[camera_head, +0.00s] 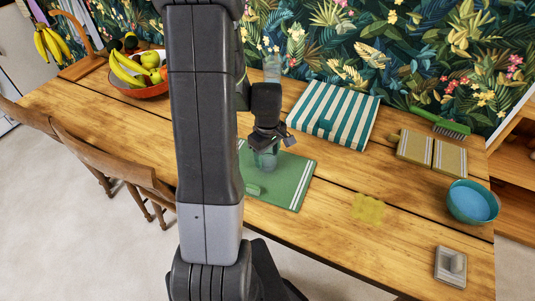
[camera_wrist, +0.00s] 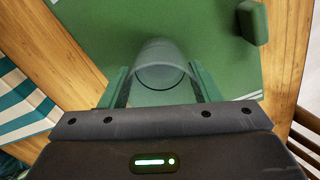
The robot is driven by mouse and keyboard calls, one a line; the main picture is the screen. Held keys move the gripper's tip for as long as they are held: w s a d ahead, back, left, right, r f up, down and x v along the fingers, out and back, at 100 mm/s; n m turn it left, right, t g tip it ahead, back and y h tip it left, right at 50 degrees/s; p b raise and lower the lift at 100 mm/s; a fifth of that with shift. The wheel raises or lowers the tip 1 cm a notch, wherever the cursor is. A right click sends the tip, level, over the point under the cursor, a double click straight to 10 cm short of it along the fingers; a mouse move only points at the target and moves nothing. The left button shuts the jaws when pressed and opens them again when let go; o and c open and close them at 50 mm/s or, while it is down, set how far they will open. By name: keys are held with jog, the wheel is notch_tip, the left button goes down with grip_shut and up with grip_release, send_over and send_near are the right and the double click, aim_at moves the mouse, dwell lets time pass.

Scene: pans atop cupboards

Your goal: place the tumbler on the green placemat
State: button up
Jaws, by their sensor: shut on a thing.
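The tumbler (camera_wrist: 161,70) is clear and shows between my gripper's fingers in the wrist view; in the head view it (camera_head: 267,159) is just below the jaws. My gripper (camera_head: 267,143) is shut on it, with one finger on each side in the wrist view (camera_wrist: 161,90). The green placemat (camera_head: 291,184) has white stripes at its right end and lies on the wooden table. The tumbler is over the placemat, and I cannot tell whether its base touches it. My arm hides the placemat's left part in the head view.
A green block-like object (camera_head: 253,190) lies on the placemat, also in the wrist view (camera_wrist: 252,22). A striped case (camera_head: 333,115) lies behind. A yellow cloth (camera_head: 368,208), a blue bowl (camera_head: 472,203) and a fruit bowl (camera_head: 140,90) are on the table. Chairs (camera_head: 110,160) stand at left.

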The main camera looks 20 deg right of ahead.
jog(key=shift+f, duration=0.2)
jog(key=o, duration=1.1)
jog(key=shift+r, duration=0.1)
jog(key=shift+c, duration=0.2)
notch_tip(320, 180, up, 12)
jog(key=shift+r+p, duration=0.2)
jog(key=shift+p, duration=0.2)
jog(key=o, duration=0.5)
jog(key=shift+c, duration=0.2)
